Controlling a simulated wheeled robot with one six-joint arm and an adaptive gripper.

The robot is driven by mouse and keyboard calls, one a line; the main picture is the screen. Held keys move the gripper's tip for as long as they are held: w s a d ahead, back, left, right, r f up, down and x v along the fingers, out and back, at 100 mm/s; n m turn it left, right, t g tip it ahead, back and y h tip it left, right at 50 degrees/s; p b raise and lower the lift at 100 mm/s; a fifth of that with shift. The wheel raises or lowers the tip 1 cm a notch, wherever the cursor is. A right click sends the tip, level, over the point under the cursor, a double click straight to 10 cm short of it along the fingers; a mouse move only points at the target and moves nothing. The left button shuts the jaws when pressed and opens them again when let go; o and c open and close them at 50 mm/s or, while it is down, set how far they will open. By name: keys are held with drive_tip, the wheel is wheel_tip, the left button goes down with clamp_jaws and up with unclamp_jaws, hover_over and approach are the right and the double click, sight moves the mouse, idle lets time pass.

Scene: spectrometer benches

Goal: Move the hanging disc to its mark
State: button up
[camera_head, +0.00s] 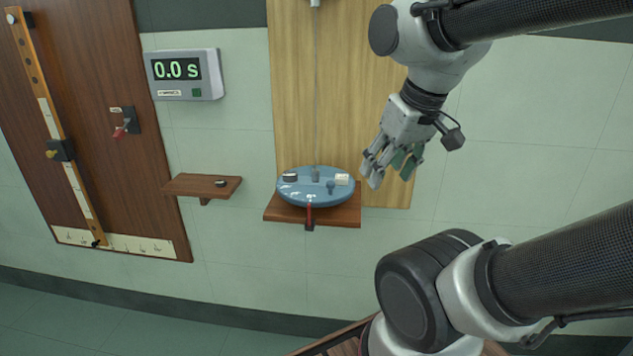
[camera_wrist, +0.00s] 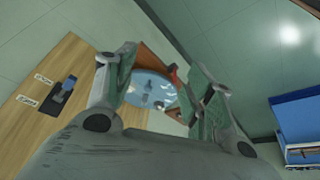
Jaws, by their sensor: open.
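A blue disc (camera_head: 325,196) hangs level by a thin wire in front of a light wooden board, just above a brown shelf (camera_head: 345,218). Small objects sit on top of it, including a white block and a dark piece. A red pointer (camera_head: 309,212) stands at the shelf's front, below the disc's near rim. My gripper (camera_head: 388,178) is open and empty, right of the disc and apart from it. In the wrist view the disc (camera_wrist: 150,90) shows between the open fingers, farther off. I cannot make out a separate mark clearly.
A timer (camera_head: 185,75) reading 0.0 s is on the wall at left. A small bare-looking shelf (camera_head: 190,186) with one dark item is left of the disc. A dark wooden panel (camera_head: 110,150) with a switch is farther left. The wrist view shows a blue container (camera_wrist: 298,120) at right.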

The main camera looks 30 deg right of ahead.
drive_tip(key=shift+f, duration=0.2)
drive_tip(key=shift+c, duration=1.2)
drive_tip(key=n+g, duration=0.2)
drive_tip(key=g, duration=0.2)
hover_over(331, 182)
drive_tip(key=f, duration=0.3)
drive_tip(key=shift+w+f, duration=0.25)
drive_tip(key=shift+s+f, duration=0.1)
drive_tip(key=shift+s, duration=0.15)
wheel_tip(331, 182, down, 7)
drive_tip(key=shift+f, duration=0.2)
drive_tip(key=shift+c, duration=0.3)
clamp_jaws()
